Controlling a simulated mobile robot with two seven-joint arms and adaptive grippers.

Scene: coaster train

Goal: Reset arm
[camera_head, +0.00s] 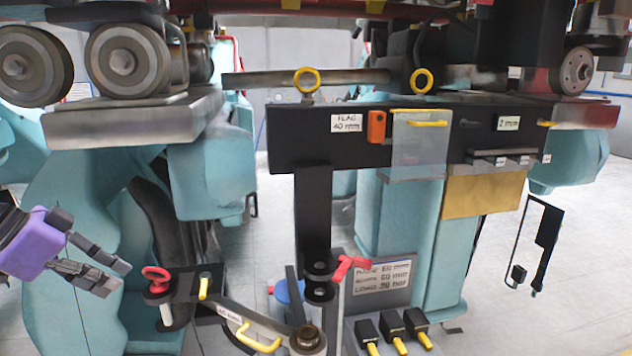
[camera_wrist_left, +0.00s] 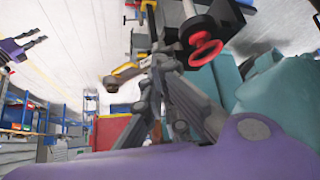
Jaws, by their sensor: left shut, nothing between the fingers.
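My left gripper (camera_head: 121,281), purple with grey fingers, is at the left edge of the head view. It is shut and empty, left of the red ring handle (camera_head: 156,274) and apart from it. In the left wrist view its fingers (camera_wrist_left: 158,70) come together, and the red ring handle (camera_wrist_left: 206,49) shows beyond them at the upper right. Another purple gripper with grey fingers, which looks like my right one (camera_wrist_left: 38,40), shows small at the upper left of the wrist view. Its finger opening is too small to judge. It does not show in the head view.
A black bracket arm (camera_head: 190,284) with a yellow handle stands right of the left gripper. A teal machine body (camera_head: 70,270) is behind the gripper. A black crossbar (camera_head: 290,140) and wheels (camera_head: 128,60) are above.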

